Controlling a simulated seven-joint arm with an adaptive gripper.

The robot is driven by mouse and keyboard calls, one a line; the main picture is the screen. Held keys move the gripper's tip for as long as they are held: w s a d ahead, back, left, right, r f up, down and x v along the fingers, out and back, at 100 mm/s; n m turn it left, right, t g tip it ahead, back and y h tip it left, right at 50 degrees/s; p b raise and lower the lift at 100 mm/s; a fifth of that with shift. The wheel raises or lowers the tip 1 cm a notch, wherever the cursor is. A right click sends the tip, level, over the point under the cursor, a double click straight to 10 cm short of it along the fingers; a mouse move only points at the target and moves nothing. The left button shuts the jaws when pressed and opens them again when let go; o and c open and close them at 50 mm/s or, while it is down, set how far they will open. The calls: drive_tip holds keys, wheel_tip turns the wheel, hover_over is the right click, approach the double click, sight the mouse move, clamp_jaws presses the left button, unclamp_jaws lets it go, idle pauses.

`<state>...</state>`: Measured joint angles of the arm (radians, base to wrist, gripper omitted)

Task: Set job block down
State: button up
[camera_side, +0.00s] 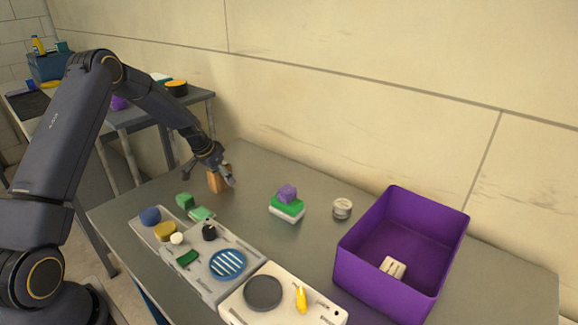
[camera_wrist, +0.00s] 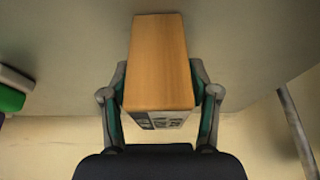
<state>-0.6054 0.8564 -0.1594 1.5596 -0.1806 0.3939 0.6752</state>
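The job block (camera_side: 214,182) is a tan wooden block standing upright near the back left of the grey table. It fills the middle of the wrist view (camera_wrist: 158,62), where a printed label shows on its near end. My gripper (camera_side: 209,176) is at the block, its fingers one on each side. In the wrist view the fingertips (camera_wrist: 158,66) lie close against both sides, and it looks shut on the block. The block's base appears at table level in the side view. Whether it bears fully on the table is hard to tell.
A green and white stack with a purple cube (camera_side: 287,195) stands right of the block. Green pieces (camera_side: 186,201) and a grey tray (camera_side: 218,289) lie in front. A round tin (camera_side: 342,208) and a purple bin (camera_side: 385,279) are farther right. The wall is behind.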

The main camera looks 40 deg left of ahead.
drive_tip(key=shift+r, duration=0.1)
drive_tip(key=shift+s+r, duration=0.1)
drive_tip(key=shift+r, duration=0.25)
drive_tip(key=v, duration=1.1)
drive_tip(key=s+d+r, duration=1.3)
drive_tip(key=d+r, duration=0.1)
drive_tip(key=d, duration=0.4)
drive_tip(key=s+d+t, duration=0.1)
drive_tip(key=s+d, duration=0.4)
drive_tip(key=s, duration=0.8)
